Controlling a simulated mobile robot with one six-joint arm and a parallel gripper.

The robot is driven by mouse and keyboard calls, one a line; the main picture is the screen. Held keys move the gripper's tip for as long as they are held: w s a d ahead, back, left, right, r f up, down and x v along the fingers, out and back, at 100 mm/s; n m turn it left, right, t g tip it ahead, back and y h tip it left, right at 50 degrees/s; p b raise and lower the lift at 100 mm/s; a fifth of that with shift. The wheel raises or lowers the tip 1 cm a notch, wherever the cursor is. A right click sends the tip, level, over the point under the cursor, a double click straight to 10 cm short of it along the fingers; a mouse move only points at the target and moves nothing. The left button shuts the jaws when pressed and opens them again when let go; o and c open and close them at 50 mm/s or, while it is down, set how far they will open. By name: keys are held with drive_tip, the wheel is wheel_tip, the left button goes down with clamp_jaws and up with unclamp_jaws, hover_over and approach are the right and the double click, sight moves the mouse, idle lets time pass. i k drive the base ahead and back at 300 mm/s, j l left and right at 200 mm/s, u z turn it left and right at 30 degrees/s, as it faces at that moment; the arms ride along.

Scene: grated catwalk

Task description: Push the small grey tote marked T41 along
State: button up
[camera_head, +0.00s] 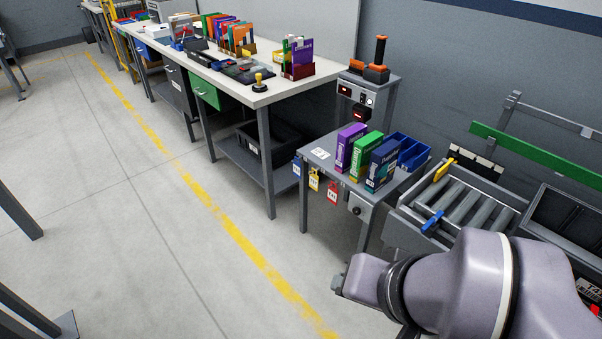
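A grey tote (572,244) with a dark inside stands at the right edge, beside the roller conveyor. My arm's purple-grey links fill the lower right.
A roller conveyor (466,208) with yellow and blue stops lies left of the tote. A small grey table (325,160) holds upright boxes and a blue bin (408,152). A long workbench (300,84) runs behind.

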sight(553, 216)
drive_tip(key=z, duration=2)
